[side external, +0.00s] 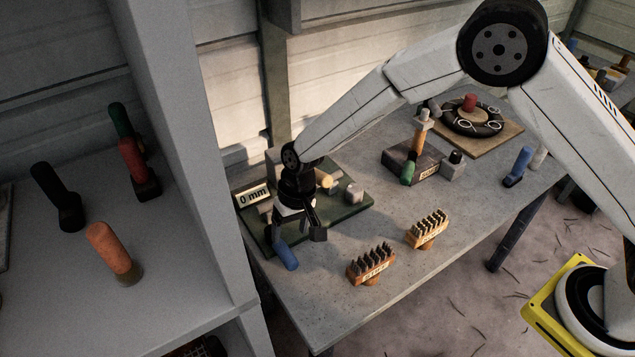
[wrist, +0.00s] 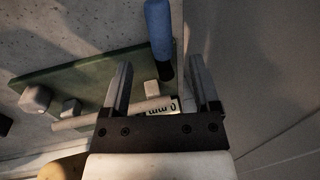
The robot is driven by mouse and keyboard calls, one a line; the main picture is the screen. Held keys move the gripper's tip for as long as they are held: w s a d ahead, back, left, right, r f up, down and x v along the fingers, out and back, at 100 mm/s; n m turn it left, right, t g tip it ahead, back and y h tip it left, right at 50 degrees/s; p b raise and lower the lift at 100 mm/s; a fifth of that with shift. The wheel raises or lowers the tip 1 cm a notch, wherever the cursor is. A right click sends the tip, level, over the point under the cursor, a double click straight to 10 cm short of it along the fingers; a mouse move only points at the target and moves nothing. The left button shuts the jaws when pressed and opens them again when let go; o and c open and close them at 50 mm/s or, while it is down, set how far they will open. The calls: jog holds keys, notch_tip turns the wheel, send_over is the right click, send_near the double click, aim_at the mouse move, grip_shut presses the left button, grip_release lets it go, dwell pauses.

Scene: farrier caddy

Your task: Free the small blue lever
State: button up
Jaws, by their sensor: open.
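A small blue lever (side external: 287,256) leans at the near edge of a green board (side external: 352,208) on the bench. In the wrist view its blue handle (wrist: 160,32) points away from my gripper, and its dark lower end (wrist: 167,72) shows between the finger lines. My gripper (side external: 298,236) is open above the lever, fingers pointing down. In the wrist view the fingers (wrist: 160,66) stand apart on either side of the dark end, with gaps visible. Whether either finger touches the lever cannot be told. The lever's foot is partly hidden by my gripper in the side view.
A "0 mm" plate (side external: 254,195) and grey blocks (side external: 354,193) stand on the board. Two brushes (side external: 371,264) (side external: 427,229) lie to the right. Another blue-handled piece (side external: 518,166) is at the bench's right. A grey shelf (side external: 190,290) with several handles stands left.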

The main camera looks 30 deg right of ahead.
aim_at(287, 251)
jog(key=shift+a+f, duration=0.25)
jog(key=shift+f, duration=0.95)
jog(key=shift+a+f, duration=0.2)
jog(key=shift+f, duration=0.95)
jog(key=shift+a+f, duration=0.25)
jog(key=shift+f, duration=0.95)
grip_shut()
